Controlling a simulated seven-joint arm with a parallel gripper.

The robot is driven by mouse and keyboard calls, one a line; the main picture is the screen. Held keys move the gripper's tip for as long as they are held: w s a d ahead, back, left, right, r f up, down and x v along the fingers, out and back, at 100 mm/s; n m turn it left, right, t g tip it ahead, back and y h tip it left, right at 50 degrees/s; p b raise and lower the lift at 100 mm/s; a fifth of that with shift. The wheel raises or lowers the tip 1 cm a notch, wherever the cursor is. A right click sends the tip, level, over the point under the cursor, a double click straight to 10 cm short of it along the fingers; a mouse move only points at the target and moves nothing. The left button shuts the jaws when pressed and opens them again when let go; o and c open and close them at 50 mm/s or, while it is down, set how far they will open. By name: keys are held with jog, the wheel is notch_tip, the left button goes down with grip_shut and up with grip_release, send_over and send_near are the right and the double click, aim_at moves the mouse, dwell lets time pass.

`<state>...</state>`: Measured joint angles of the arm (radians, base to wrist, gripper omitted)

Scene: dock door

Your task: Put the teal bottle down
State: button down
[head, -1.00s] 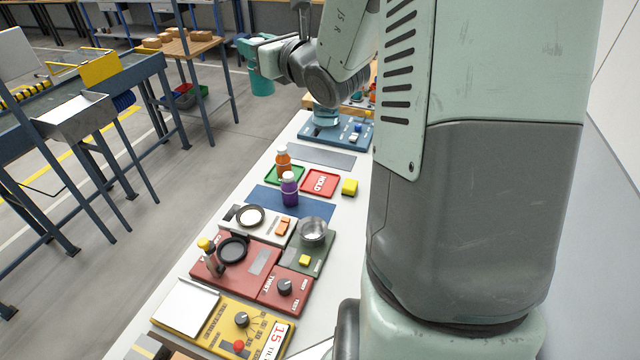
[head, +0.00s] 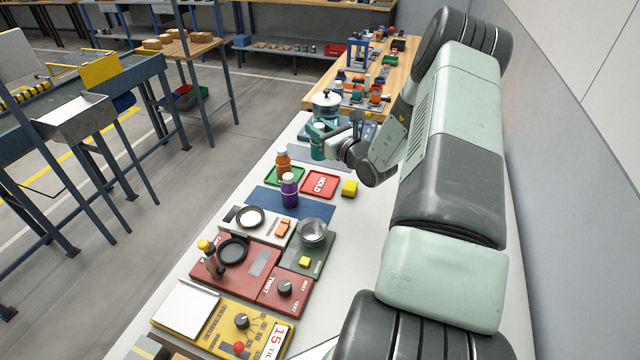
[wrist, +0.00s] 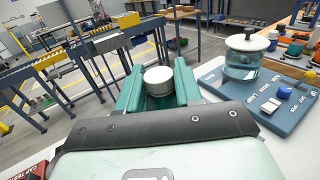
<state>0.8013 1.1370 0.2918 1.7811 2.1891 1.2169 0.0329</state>
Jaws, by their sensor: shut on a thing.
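My gripper (head: 328,139) is at the far part of the white table, near the grey mat (head: 328,159). It is shut on the teal bottle (head: 317,148), which looks upright. In the wrist view the bottle's white cap (wrist: 158,78) shows between the two teal fingers of my gripper (wrist: 158,92). The bottle's lower part is hidden there by the gripper body. I cannot tell whether the bottle's base touches the mat or hangs just above it.
A clear vessel with a white lid (wrist: 243,62) stands on a blue panel (wrist: 270,112) just beyond.

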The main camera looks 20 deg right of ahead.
notch_tip(320, 180, down, 10)
jog(key=shift+d+f, duration=0.1)
jog(key=shift+f, duration=0.15)
jog(key=shift+f, duration=0.1)
jog(key=c, duration=0.8)
grip_release()
jog(key=shift+o, duration=0.2)
jog(key=shift+s+d, duration=0.1)
jog(key=shift+s, duration=0.2)
jog(key=v, duration=1.1)
jog(key=shift+s, duration=0.25)
